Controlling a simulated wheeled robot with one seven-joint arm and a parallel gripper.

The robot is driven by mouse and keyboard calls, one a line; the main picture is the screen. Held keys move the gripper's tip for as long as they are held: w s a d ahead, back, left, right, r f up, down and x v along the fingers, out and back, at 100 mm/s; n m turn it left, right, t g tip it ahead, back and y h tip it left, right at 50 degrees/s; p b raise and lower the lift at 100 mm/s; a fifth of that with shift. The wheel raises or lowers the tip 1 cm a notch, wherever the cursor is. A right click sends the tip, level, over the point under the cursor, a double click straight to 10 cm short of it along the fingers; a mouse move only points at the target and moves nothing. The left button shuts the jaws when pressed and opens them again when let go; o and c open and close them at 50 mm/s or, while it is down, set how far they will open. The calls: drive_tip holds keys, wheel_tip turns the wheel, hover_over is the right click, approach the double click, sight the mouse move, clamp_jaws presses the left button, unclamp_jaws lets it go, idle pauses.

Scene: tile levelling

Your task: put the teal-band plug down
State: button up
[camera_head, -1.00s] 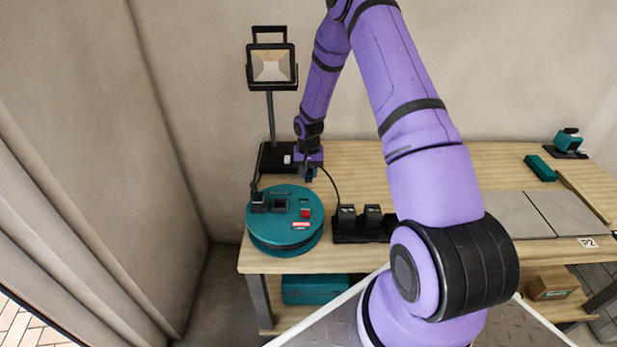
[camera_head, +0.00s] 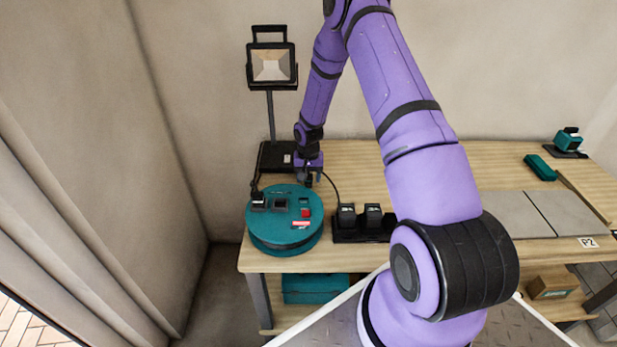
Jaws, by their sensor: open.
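My gripper (camera_head: 313,180) points down over the table just behind the teal cable reel (camera_head: 286,246). It is open, small and dark in the view. I cannot make out a teal-banded plug for certain; the spot around the fingertips is too small to read. A thin black cable (camera_head: 332,186) curves from beside my gripper toward the black charger (camera_head: 346,237). A black plug (camera_head: 258,200) sits on the left of the reel's top, with a cord rising from it. A dark socket (camera_head: 280,205) shows beside it.
A work lamp (camera_head: 271,66) stands on a black base (camera_head: 275,157) close behind the reel. The charger holds two black battery packs (camera_head: 373,216). Grey tiles (camera_head: 510,215) lie at right, with a teal block (camera_head: 540,167) behind. The table's middle back is clear.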

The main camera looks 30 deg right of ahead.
drive_tip(key=s+a+r+n+t, duration=0.1)
drive_tip(key=a+r, duration=0.1)
drive_tip(key=r, duration=1.1)
drive_tip(key=s+a+r, duration=0.2)
drive_tip(key=r, duration=1.1)
drive_tip(key=s+a+r+n+t+h, duration=0.1)
drive_tip(key=s+a+r, duration=0.1)
drive_tip(key=s+r, duration=0.35)
drive_tip(key=s+a+r+n, duration=0.1)
drive_tip(key=s+a+r, duration=0.2)
drive_tip(key=r, duration=0.5)
drive_tip(key=s+a+r+n+t, duration=0.1)
drive_tip(key=s+a+r+n, duration=0.1)
drive_tip(key=s, duration=1)
drive_tip(key=s+a+r+n+t+y, duration=0.1)
drive_tip(key=s+a+r, duration=0.4)
drive_tip(key=s, duration=0.6)
wheel_tip(320, 180, up, 3)
drive_tip(key=shift+s+f+n+t, duration=0.2)
drive_tip(key=shift+s+n+t, duration=0.2)
drive_tip(key=shift+t, duration=0.2)
drive_tip(key=shift+c, duration=0.2)
